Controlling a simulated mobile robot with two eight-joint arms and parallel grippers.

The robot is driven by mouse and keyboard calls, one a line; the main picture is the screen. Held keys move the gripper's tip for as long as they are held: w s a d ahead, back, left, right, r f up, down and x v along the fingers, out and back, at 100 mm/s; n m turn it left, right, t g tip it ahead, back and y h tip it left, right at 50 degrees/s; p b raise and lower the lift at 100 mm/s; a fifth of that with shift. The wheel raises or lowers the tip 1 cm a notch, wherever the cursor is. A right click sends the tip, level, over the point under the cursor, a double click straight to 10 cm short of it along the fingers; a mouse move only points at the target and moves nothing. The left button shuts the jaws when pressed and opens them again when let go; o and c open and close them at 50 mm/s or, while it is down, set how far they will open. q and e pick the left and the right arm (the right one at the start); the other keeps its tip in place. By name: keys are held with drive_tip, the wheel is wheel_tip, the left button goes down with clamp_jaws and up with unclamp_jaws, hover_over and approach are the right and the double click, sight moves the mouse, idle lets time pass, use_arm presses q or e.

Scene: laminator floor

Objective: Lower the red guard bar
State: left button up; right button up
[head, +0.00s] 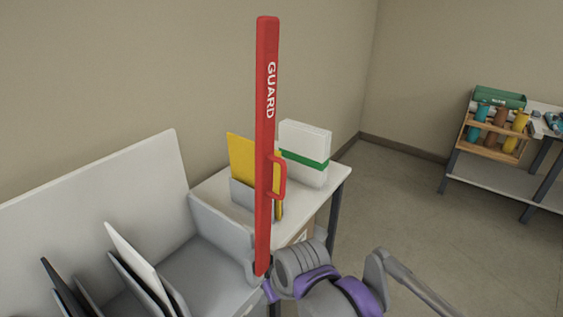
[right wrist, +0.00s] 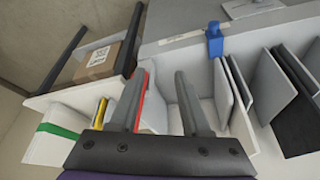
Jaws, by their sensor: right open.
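The red guard bar (head: 266,120) stands upright in the head view, with white GUARD lettering and a small red handle (head: 281,178) on its right side. My right arm reaches in low, beside the bar's bottom end; its fingertips cannot be made out there. My left gripper is not in view.
A side table (head: 336,176) carries a yellow folder (head: 241,155) in a holder and a white box with a green band (head: 304,153). Grey and black panels stand in slots (head: 139,271) at lower left. A carton (right wrist: 101,60) and blue clip (right wrist: 214,42) show in the wrist view.

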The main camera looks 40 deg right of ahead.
drive_tip(key=m+p, duration=0.2)
drive_tip(key=p, duration=0.6)
approach(284, 177)
drive_tip(key=f, duration=0.1)
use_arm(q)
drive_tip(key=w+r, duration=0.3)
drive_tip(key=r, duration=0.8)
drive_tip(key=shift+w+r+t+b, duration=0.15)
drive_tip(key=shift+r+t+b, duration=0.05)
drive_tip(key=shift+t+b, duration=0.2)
use_arm(e)
drive_tip(key=x, duration=1)
drive_tip(key=shift+w+f, duration=0.25)
drive_tip(key=shift+w, duration=0.05)
clamp_jaws()
